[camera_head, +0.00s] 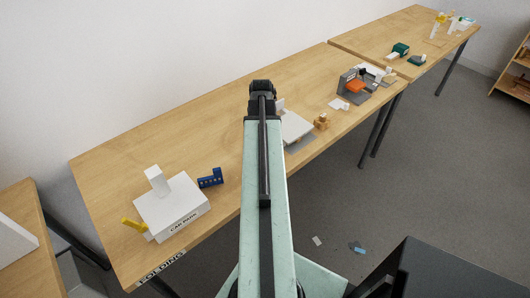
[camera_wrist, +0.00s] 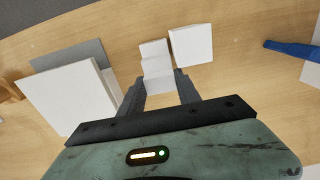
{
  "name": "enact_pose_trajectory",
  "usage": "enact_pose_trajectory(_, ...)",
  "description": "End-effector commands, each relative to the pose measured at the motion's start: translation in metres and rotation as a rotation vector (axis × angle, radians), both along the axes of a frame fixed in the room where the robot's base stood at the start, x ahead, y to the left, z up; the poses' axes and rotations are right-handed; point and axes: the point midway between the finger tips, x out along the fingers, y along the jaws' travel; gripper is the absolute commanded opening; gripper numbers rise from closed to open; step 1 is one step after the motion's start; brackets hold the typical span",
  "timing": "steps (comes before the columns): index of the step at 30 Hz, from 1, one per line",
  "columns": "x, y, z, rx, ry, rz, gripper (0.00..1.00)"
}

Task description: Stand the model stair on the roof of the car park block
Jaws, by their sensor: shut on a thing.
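The model stair (camera_wrist: 155,52) is a small white stepped piece in the wrist view. My gripper (camera_wrist: 158,90) is shut on it, one dark finger on each side. I cannot tell whether the stair touches the table. In the head view my arm hides the fingers and the stair. The car park block (camera_head: 177,219) is a white box labelled CAR PARK on the near left of the table. A white upright block (camera_head: 157,181) stands on the back of its roof; the front part of the roof is bare.
A white block (camera_wrist: 192,45) lies close beside the stair. A blue piece (camera_head: 210,178) stands right of the car park, and a yellow piece (camera_head: 133,225) at its left. A white slab (camera_head: 294,126) on a grey base is right of my arm. The table's back left is clear.

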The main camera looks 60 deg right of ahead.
Motion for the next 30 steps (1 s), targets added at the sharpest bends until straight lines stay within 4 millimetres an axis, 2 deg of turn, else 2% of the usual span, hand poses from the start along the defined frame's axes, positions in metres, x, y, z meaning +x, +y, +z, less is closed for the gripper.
enact_pose_trajectory(20, 0.000, 0.000, 0.012, 0.000, 0.000, 0.001, 0.00)
enact_pose_trajectory(30, 0.001, 0.000, 0.035, 0.000, 0.000, 0.001, 0.00)
